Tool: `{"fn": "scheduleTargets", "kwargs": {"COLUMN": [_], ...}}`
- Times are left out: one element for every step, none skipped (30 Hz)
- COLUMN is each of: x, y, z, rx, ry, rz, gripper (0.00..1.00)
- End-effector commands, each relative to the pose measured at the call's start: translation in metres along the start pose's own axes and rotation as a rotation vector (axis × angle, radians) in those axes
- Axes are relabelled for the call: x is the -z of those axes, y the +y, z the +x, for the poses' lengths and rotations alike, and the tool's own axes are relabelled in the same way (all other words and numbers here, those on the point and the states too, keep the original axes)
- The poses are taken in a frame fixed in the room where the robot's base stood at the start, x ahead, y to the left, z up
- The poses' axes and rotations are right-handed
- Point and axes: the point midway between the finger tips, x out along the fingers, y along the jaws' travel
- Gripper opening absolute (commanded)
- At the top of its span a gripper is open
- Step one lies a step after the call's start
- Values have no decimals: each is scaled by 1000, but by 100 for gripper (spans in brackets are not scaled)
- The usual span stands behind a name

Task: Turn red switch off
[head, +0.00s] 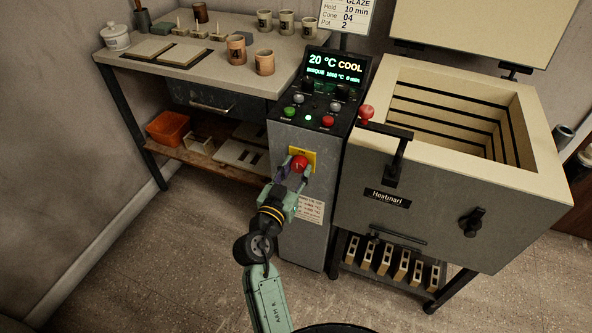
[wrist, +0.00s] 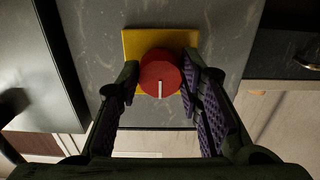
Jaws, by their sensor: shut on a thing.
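The red switch (head: 299,163) is a round rotary knob on a yellow plate (head: 309,154), on the front of the grey control cabinet. In the wrist view the red switch (wrist: 160,74) sits in the middle, on the yellow plate (wrist: 130,44). Its white mark points toward the bottom of that view. My gripper (head: 292,172) is at the knob, with its fingers on either side of it. In the wrist view my gripper (wrist: 160,82) is shut on the knob; the right finger touches it, and the left contact is harder to see.
The control panel (head: 318,100) above reads 20 °C COOL. An open kiln (head: 440,160) stands to the right, with a red-knobbed lever (head: 367,112) near the panel. A worktable (head: 140,62) with pots stands at the left. Floor in front is clear.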

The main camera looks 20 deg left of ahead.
Motion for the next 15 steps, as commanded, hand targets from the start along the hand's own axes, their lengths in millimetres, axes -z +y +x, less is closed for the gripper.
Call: {"fn": "scheduleTargets", "kwargs": {"x": [0, 0, 0, 0, 0, 0, 0, 0, 0, 0, 0, 0, 0, 0, 0], "y": [0, 0, 0, 0, 0, 0, 0, 0, 0, 0, 0, 0, 0, 0, 0], "z": [0, 0, 0, 0, 0, 0, 0, 0, 0, 0, 0, 1, 1, 1, 1], "rx": [1, 1, 1, 1, 1, 1, 1, 1, 1, 1, 1, 1, 1, 1, 1], "ry": [1, 1, 1, 1, 1, 1, 1, 1, 1, 1, 1, 1, 2, 2, 2], "rz": [-2, -4, -9, -14, -21, -31, -41, -53, -71, -87, -105, -130, -152, -175, -208], "gripper": [5, 5, 5, 5, 5, 5, 5, 5, 5, 5, 5, 5, 5, 5, 5]}}
